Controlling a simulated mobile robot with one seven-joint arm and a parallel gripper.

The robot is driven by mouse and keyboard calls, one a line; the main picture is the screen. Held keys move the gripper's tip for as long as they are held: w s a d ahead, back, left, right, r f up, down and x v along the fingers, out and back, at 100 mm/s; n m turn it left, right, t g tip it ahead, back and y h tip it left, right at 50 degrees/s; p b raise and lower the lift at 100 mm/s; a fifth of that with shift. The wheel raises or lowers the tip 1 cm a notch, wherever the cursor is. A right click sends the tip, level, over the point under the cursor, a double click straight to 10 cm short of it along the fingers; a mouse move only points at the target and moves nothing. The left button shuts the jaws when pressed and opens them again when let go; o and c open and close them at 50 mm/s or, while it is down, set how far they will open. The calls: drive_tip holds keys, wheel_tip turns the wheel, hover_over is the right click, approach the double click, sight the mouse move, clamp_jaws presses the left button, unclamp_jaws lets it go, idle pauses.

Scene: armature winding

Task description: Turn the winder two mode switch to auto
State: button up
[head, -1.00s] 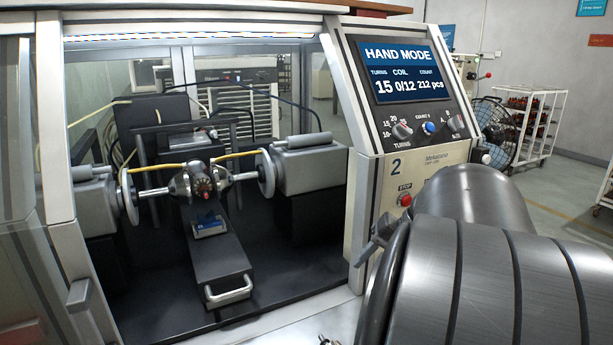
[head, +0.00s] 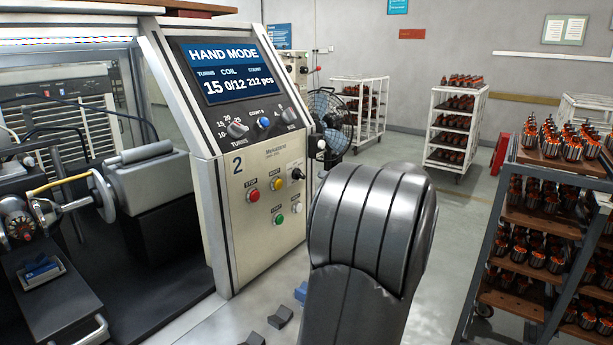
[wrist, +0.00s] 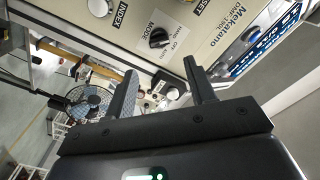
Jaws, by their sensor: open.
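The winder two mode switch (wrist: 158,38) is a black rotary knob on a white plate lettered MODE, HAND, OFF and AUTO in the wrist view. In the head view a dark knob (head: 297,174) on the lower panel of the machine marked 2 looks like the same switch. The display (head: 229,73) reads HAND MODE. My gripper (wrist: 159,68) is open and empty in the wrist view, its two dark fingers pointing toward the panel. The knob lies just beyond the fingertips, apparently untouched. My gripper is hidden in the head view, where my grey arm stands in front.
A red stop button (head: 253,195), a yellow button (head: 276,184) and a green button (head: 278,219) sit near the knob. A white button (wrist: 100,7) is close by in the wrist view. A loaded rack (head: 535,225) stands at right; a fan (head: 331,120) is behind the machine.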

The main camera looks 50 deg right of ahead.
sight(299, 175)
drive_tip(key=w, duration=0.8)
drive_tip(key=shift+w, duration=0.15)
drive_tip(key=c, duration=1)
drive_tip(key=shift+o, duration=0.2)
